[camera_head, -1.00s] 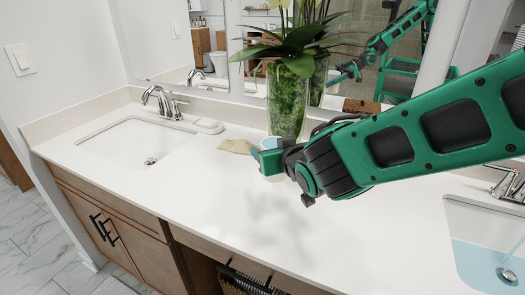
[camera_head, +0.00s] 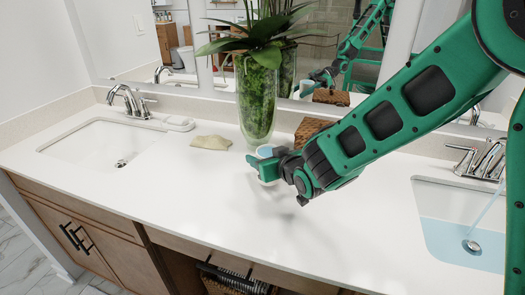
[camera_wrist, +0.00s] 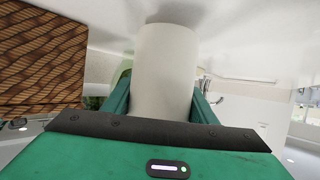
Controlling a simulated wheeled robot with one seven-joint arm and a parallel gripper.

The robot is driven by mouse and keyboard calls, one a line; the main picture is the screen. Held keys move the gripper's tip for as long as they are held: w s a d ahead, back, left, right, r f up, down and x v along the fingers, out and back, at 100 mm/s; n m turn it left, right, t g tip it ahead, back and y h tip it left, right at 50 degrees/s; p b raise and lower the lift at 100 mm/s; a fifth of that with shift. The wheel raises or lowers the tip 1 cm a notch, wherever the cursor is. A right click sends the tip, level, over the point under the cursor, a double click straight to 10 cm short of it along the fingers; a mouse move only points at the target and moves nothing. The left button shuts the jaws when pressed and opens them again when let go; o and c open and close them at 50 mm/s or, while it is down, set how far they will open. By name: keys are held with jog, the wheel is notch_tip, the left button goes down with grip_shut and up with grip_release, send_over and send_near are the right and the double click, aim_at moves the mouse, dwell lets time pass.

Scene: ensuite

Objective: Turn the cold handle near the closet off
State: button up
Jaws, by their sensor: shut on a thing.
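The right faucet (camera_head: 489,158) is chrome, with one lever handle (camera_head: 461,154) visible on its left side; its right side is partly covered by my arm. A stream of water runs from it into the right sink (camera_head: 425,203), which holds bluish water. The left faucet (camera_head: 128,102) stands behind the left sink (camera_head: 62,147), with no water seen running. I cannot tell which handle is the cold one near the closet. My gripper (camera_head: 267,167) is shut on a white cup (camera_wrist: 165,70) over the middle of the counter, apart from both faucets.
A tall glass vase with a green plant (camera_head: 257,95) stands just behind my gripper. A brown woven box (camera_head: 312,130) is beside it. A beige cloth (camera_head: 211,142) and a white soap dish (camera_head: 178,123) lie left. The counter front (camera_head: 240,235) is clear.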

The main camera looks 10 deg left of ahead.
jog(key=shift+f, duration=0.4)
jog(key=o, duration=1.3)
jog(key=shift+f, duration=0.15)
jog(key=shift+c, duration=0.2)
jog(key=v, duration=1.2)
